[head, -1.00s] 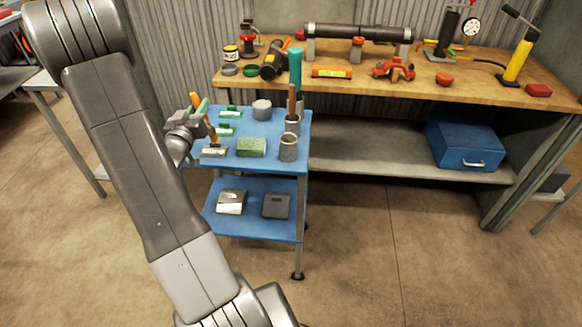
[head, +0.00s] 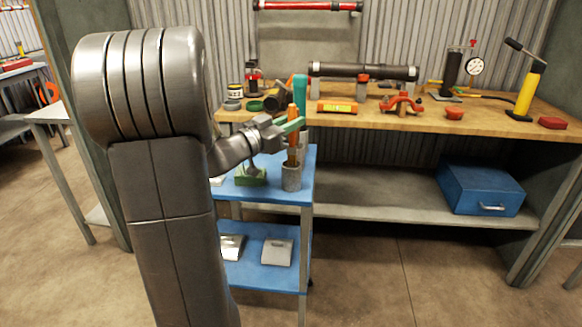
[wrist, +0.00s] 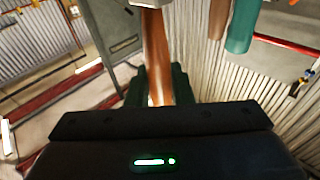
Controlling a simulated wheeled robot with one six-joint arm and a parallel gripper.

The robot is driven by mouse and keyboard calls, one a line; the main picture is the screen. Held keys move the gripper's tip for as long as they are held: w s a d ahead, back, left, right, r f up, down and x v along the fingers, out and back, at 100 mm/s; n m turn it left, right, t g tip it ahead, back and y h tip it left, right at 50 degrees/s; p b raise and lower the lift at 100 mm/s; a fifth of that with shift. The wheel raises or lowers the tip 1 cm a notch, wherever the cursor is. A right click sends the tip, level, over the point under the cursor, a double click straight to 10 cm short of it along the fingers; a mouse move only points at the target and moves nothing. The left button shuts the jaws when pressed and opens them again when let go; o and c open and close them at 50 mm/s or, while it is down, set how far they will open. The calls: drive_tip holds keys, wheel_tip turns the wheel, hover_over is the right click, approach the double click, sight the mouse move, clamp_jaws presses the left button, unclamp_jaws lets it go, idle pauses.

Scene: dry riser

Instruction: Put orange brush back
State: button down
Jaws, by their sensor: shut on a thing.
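My gripper (head: 292,126) is shut on the orange brush (head: 293,112), whose handle stands roughly upright between the green fingers. In the wrist view the orange-brown handle (wrist: 157,55) runs between the dark green fingers (wrist: 158,88). The brush is over the front grey cup (head: 291,179) on the blue cart. I cannot tell whether its lower end is inside the cup. The bristles are not clearly visible.
The blue cart top (head: 265,192) also bears a green block (head: 250,178). A teal handle (head: 300,88) rises just behind my gripper; it and a brown handle (wrist: 218,18) show in the wrist view. The wooden workbench (head: 380,118) with tools stands behind.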

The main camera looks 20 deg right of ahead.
sight(290, 146)
wheel_tip(290, 146, down, 6)
drive_tip(key=shift+f+b, duration=0.25)
drive_tip(key=shift+b, duration=0.55)
drive_tip(key=shift+f, duration=0.1)
drive_tip(key=c, duration=1.3)
unclamp_jaws()
drive_tip(key=shift+a, duration=0.25)
drive_tip(key=p+v, duration=0.1)
drive_tip(key=v, duration=1)
drive_tip(key=shift+s+a, duration=0.2)
drive_tip(key=shift+a, duration=0.1)
